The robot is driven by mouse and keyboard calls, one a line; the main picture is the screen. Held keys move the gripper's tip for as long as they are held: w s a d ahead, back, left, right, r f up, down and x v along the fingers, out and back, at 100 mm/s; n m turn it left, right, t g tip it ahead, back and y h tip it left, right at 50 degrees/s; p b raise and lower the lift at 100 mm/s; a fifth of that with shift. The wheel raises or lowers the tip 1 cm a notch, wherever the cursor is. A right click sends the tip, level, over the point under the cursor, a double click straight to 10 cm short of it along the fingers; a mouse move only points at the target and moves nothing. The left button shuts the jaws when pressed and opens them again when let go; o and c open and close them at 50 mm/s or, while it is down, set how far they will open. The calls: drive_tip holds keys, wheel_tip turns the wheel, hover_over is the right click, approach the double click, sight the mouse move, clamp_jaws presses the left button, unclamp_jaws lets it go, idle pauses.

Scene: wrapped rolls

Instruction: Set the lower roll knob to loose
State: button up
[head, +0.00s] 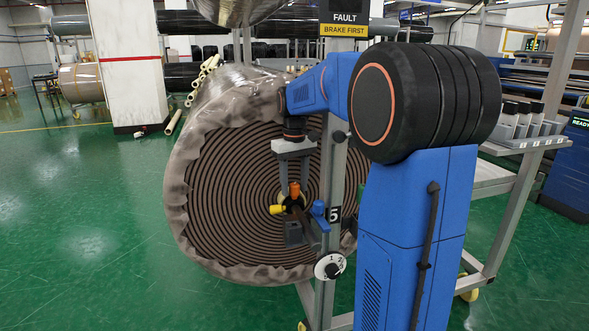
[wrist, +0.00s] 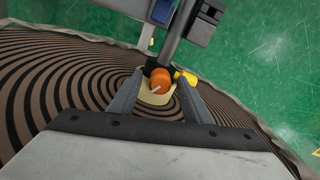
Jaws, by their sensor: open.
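A large wrapped roll (head: 225,215) faces me in the head view, its end showing dark and brown spiral layers. At its centre is a hub with an orange knob (head: 294,189), a yellow part (head: 276,210) and a blue part (head: 318,209). A white dial with a black knob (head: 331,267) sits low on the grey post; its lettering is too small to read. My gripper (head: 293,180) is open at the hub. In the wrist view its fingers stand either side of the orange knob (wrist: 159,80), which carries a pale mark; contact is unclear.
Another wrapped roll (head: 240,8) hangs above. The green floor (head: 90,230) at left is open.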

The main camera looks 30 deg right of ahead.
wheel_tip(320, 180, up, 17)
idle(0.5)
drive_tip(key=shift+s, duration=0.1)
drive_tip(key=s+a+f+t, duration=0.1)
drive_tip(key=s+a+f, duration=0.45)
drive_tip(key=s, duration=0.25)
drive_tip(key=s+a+f+t, duration=0.2)
drive_tip(key=s+a+f, duration=0.2)
drive_tip(key=s+f, duration=0.4)
drive_tip(key=s+a+f+t, duration=0.1)
drive_tip(key=s+a+f, duration=0.35)
drive_tip(key=s, duration=0.45)
wheel_tip(320, 180, up, 19)
drive_tip(key=m+g, duration=0.4)
drive_tip(key=m, duration=0.2)
hover_over(295, 184)
wheel_tip(295, 184, down, 17)
drive_tip(key=shift+a+f, duration=0.1)
drive_tip(key=shift+f, duration=0.05)
